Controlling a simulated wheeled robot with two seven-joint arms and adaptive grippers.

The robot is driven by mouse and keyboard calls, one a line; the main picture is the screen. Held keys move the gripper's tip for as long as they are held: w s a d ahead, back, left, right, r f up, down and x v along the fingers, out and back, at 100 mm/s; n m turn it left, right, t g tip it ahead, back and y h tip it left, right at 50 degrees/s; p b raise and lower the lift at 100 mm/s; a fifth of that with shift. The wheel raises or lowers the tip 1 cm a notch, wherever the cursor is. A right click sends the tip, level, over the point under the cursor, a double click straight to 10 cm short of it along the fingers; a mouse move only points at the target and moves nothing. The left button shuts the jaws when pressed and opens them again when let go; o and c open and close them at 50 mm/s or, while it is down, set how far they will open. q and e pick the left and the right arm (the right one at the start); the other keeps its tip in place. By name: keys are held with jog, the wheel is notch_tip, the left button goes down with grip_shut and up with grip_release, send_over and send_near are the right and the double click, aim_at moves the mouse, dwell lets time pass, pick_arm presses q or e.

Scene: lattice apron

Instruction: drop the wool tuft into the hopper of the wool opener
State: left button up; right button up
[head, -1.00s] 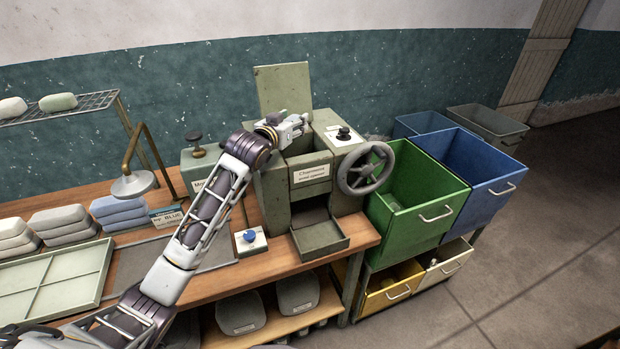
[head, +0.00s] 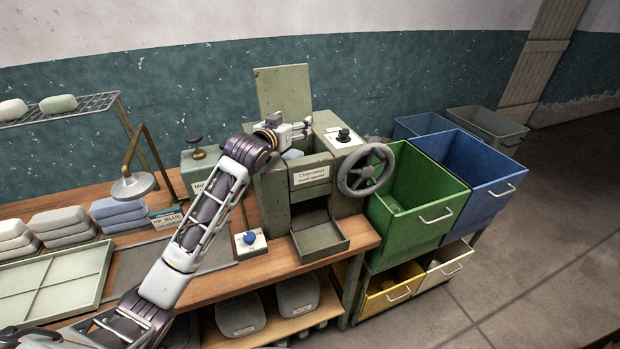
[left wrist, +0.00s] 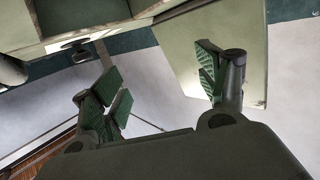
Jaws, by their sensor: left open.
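The wool opener (head: 316,191) is a grey-green machine with a labelled front, a raised lid (head: 284,90) and a handwheel (head: 366,169). My left gripper (head: 299,131) is over its open hopper, in front of the lid. The gripper is open, and the left wrist view (left wrist: 162,82) shows its green-padded fingers apart with nothing between them. A small pale blue piece, seemingly the wool tuft (head: 292,154), shows inside the hopper just below the gripper. It is partly hidden by the hopper wall. My right gripper is not in view.
Green (head: 421,220) and blue (head: 489,201) bins stand right of the machine. A blue-knobbed box (head: 250,240), a lamp (head: 132,186), folded blue pads (head: 120,214) and a divided tray (head: 50,285) are on the bench to the left.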

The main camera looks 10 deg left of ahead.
pick_arm(q)
jog(key=shift+v, duration=5.85)
jog(key=shift+f, duration=0.1)
